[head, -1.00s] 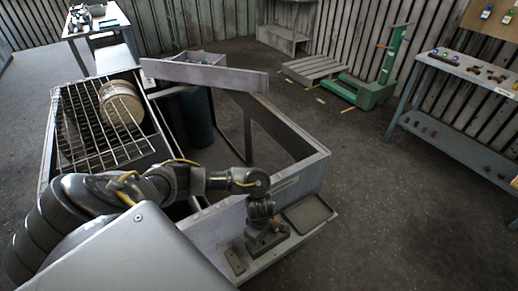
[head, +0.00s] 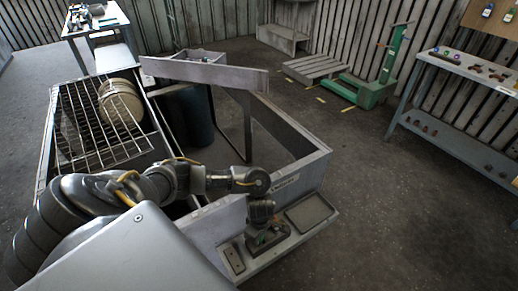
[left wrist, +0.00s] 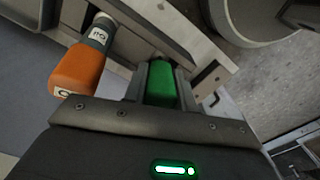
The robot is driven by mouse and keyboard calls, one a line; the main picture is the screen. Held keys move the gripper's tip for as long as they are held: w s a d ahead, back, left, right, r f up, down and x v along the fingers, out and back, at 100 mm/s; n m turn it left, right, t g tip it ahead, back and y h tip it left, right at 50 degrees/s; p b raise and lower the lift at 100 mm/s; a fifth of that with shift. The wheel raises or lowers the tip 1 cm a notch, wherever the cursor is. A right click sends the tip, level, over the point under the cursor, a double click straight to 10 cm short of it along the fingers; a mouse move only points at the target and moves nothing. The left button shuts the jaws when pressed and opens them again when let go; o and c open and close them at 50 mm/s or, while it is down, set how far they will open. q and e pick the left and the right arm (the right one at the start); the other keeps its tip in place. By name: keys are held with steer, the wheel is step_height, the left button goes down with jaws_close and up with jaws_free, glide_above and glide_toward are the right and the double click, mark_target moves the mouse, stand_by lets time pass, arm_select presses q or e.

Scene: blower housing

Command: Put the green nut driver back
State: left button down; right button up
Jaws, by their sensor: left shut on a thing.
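The green nut driver (left wrist: 161,86) is between the two fingers of my left gripper (left wrist: 160,100) in the left wrist view. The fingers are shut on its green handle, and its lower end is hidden. In the head view my left gripper (head: 263,226) points down over the front ledge of the blower housing (head: 288,190). A small patch of green shows at its tips, close above a dark block on the ledge. An orange-handled driver (left wrist: 80,68) with a grey collar and white labels is left of the green one. My right gripper is not in view.
A shallow grey tray (head: 310,213) lies on the ledge right of the gripper, and a small flat plate (head: 234,257) lies left of it. The housing's raised walls stand close behind. A workbench (head: 470,75) is at right. The floor between is clear.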

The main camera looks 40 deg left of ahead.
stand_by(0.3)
arm_select(q)
steer(key=c, duration=0.6)
jaws_free()
steer(key=shift+r+p, duration=2.9)
steer(key=shift+r, duration=1.15)
